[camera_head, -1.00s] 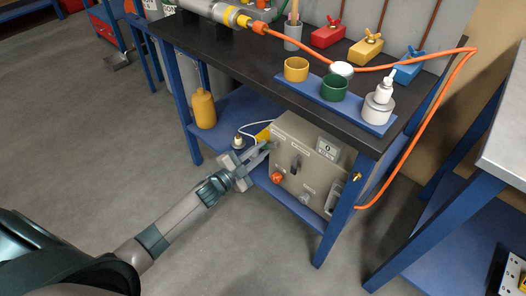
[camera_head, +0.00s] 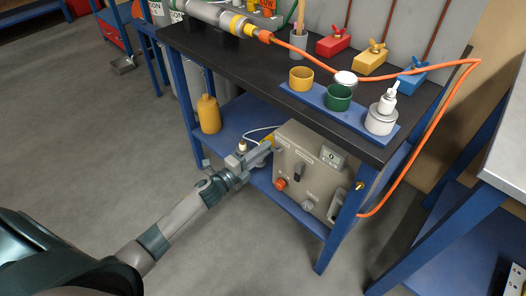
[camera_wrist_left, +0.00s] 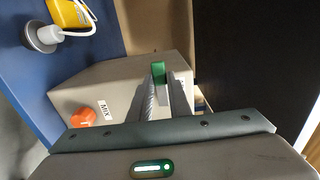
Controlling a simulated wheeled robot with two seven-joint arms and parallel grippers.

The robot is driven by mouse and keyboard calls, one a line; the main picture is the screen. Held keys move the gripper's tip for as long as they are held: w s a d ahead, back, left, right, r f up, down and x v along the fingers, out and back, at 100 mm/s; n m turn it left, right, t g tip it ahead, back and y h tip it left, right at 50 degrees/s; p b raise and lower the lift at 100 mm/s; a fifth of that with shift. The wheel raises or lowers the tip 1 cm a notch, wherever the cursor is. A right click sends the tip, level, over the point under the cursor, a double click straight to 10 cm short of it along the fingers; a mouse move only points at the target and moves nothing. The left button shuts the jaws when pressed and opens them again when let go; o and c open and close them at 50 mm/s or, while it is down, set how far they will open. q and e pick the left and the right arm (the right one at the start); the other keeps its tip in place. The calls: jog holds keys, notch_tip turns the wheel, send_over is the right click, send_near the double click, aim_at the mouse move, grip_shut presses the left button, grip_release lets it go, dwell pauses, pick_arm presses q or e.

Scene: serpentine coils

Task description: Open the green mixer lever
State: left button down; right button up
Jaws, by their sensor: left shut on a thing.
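The green mixer lever (camera_wrist_left: 158,72) shows in the left wrist view between the fingertips of my left gripper (camera_wrist_left: 162,82), which is shut on it. In the head view my left gripper (camera_head: 264,153) reaches the left edge of the beige control box (camera_head: 309,172), and the lever is hidden there. The box stands on the lower blue shelf and also shows in the wrist view (camera_wrist_left: 125,75). A "MIX" label (camera_wrist_left: 104,110) and an orange knob (camera_wrist_left: 83,117) are on the box. My right gripper is not in view.
A white-capped fitting (camera_wrist_left: 41,36) with a white cable and a yellow item (camera_wrist_left: 70,12) are near the box. A yellow bottle (camera_head: 208,114) stands left on the shelf. The black tabletop (camera_head: 240,70) overhangs, and a blue table leg (camera_head: 340,225) is to the right.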

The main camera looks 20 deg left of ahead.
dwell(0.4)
pick_arm(q)
jog(key=c, duration=1.6)
grip_release()
jog(key=shift+c, duration=0.2)
jog(key=shift+s, duration=0.15)
jog(key=v, duration=1.7)
